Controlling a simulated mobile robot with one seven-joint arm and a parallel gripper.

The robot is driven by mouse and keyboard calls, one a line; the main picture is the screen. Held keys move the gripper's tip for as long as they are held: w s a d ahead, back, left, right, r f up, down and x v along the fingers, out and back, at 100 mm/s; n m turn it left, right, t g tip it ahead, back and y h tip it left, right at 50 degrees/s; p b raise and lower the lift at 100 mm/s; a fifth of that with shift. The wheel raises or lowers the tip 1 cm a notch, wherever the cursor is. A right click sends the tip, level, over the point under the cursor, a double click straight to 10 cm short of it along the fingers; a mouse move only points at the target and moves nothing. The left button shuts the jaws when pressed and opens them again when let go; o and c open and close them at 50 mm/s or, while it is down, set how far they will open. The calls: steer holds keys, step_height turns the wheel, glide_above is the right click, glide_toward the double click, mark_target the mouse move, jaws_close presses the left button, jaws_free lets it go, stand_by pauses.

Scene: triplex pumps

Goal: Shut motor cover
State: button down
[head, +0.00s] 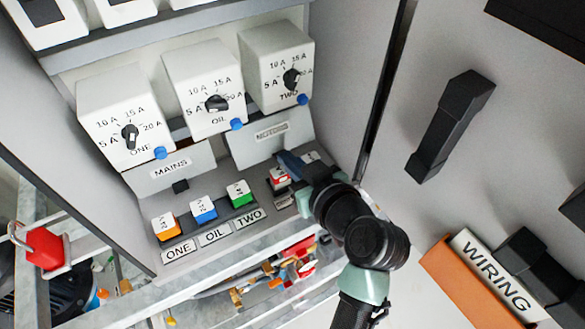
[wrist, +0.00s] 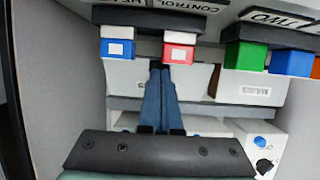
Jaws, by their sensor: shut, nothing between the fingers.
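The motor cover (head: 262,144) is a pale grey panel with a label that seems to read MOTORS. It sits below the TWO dial box in the head view. Its pale face also shows behind my fingers in the wrist view (wrist: 198,76). I cannot tell whether it is fully shut. My gripper (head: 284,158) is shut and empty, its blue fingers close together at the cover's lower right. In the wrist view my fingertips (wrist: 160,67) overlap the cover's face near the red block. Whether they touch the cover is unclear.
The MAINS cover (head: 168,170) is to the left. Dial boxes (head: 205,88) stand above. Coloured switch blocks (head: 203,209) line the shelf below; a red one (wrist: 179,48) is close to my fingers. A grey door with a black handle (head: 450,125) stands right.

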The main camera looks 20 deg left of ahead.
steer(key=shift+w+a+f+t+y+b, duration=0.15)
steer(key=shift+f+t+y+b, duration=0.6)
steer(key=shift+b, duration=2.3)
steer(key=shift+r+t+y+b, duration=0.1)
steer(key=shift+t+y+b, duration=0.15)
steer(key=shift+b, duration=0.45)
steer(key=shift+r, duration=0.25)
